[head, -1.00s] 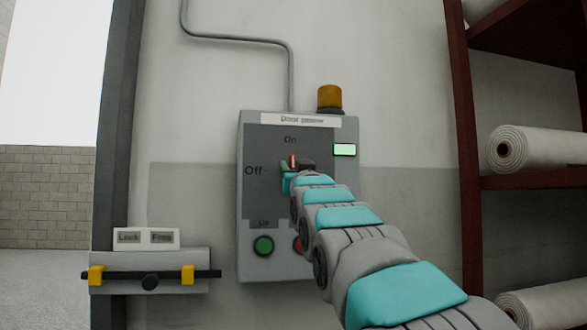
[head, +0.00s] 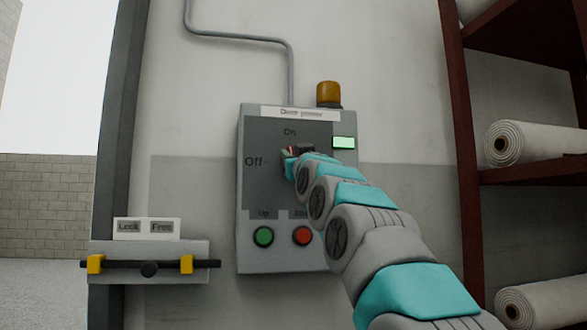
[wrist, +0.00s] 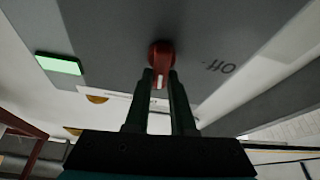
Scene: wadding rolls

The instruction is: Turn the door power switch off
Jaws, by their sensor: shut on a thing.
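The grey door power box (head: 247,215) is on the wall, with "On" at the top of its dark panel and "Off" at the left. My gripper (head: 291,154) is at the switch in the middle of the panel and mostly hides it. In the wrist view, my gripper's two fingers (wrist: 161,80) are shut on the red switch handle (wrist: 161,54), one on each side. The handle appears to point up toward "On"; the "Off" label is off to its side. The green lamp (head: 344,143) on the box is lit.
A green Up button (head: 263,237) and a red button (head: 302,236) are low on the box. An amber beacon (head: 328,94) stands on top. A Lock/Free bar (head: 150,266) is at lower left. A dark red rack (head: 462,130) with wadding rolls (head: 535,143) is at right.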

